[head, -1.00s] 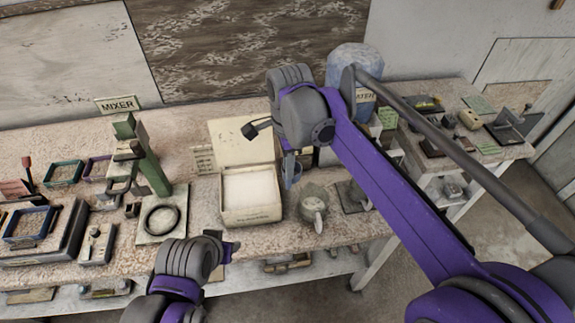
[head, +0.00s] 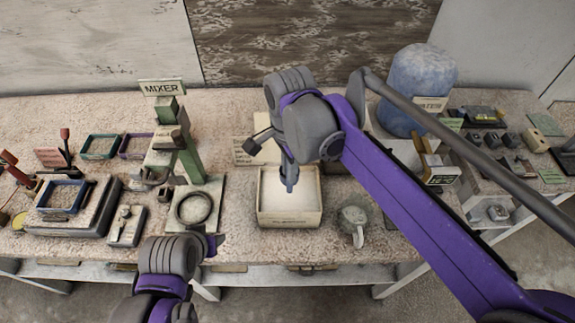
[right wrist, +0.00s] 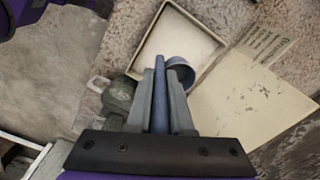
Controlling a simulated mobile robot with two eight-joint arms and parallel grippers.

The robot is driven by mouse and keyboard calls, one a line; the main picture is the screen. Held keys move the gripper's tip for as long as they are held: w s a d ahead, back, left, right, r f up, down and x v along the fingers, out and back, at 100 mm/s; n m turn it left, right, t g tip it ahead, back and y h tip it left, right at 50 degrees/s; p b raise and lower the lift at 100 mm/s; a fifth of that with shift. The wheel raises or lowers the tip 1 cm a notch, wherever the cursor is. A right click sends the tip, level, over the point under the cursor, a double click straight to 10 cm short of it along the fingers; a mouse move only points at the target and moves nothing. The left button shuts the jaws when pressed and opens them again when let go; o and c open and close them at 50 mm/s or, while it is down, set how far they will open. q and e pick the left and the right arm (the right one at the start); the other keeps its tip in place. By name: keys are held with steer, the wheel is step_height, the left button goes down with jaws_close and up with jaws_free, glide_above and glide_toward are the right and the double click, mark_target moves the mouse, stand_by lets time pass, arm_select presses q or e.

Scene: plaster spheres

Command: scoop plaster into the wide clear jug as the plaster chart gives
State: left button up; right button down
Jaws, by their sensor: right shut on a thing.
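My right gripper (head: 289,160) points down over the open box (head: 290,219) of white plaster (head: 306,192). It is shut on a blue scoop (head: 290,181). In the right wrist view the scoop's handle (right wrist: 160,95) lies between the fingers, and its round cup (right wrist: 181,65) overlaps the box's near rim. I cannot tell what the cup holds. A greenish see-through jug with a handle (head: 352,218) stands right of the box, apart from it; it also shows in the right wrist view (right wrist: 117,95). My left gripper (head: 211,243) is low, in front of the mixer; its jaws are unclear.
A green mixer stand (head: 187,155) with a ring on its base is left of the box. A pale lid (right wrist: 250,100) and a printed card (right wrist: 268,45) lie beside the box. A big blue drum (head: 418,85) stands back right. Trays crowd the left.

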mark_target(289, 191)
step_height(289, 191, down, 5)
steer(key=b, duration=0.2)
steer(key=shift+s+b, duration=0.1)
steer(key=shift+b, duration=0.2)
arm_select(q)
steer(key=shift+g, duration=0.3)
steer(key=shift+s+f+b, duration=0.45)
steer(key=shift+f+b, duration=0.1)
steer(key=shift+f, duration=0.8)
steer(key=shift+s+f+b, duration=0.45)
steer(key=shift+f+b, duration=0.05)
steer(key=shift+f, duration=0.8)
steer(key=shift+s+f+b, duration=0.45)
steer(key=shift+f+b, duration=0.1)
steer(key=shift+f, duration=0.8)
arm_select(e)
steer(key=shift+f, duration=3.1)
step_height(289, 191, up, 4)
steer(key=shift+f+p, duration=0.15)
steer(key=shift+p, duration=1.1)
steer(key=shift+r+p, duration=1.8)
steer(key=shift+r, duration=1.45)
arm_select(q)
step_height(289, 191, up, 8)
steer(key=w, duration=0.2)
steer(key=shift+w, duration=0.4)
steer(key=shift+s, duration=0.1)
arm_select(e)
steer(key=shift+a, duration=0.1)
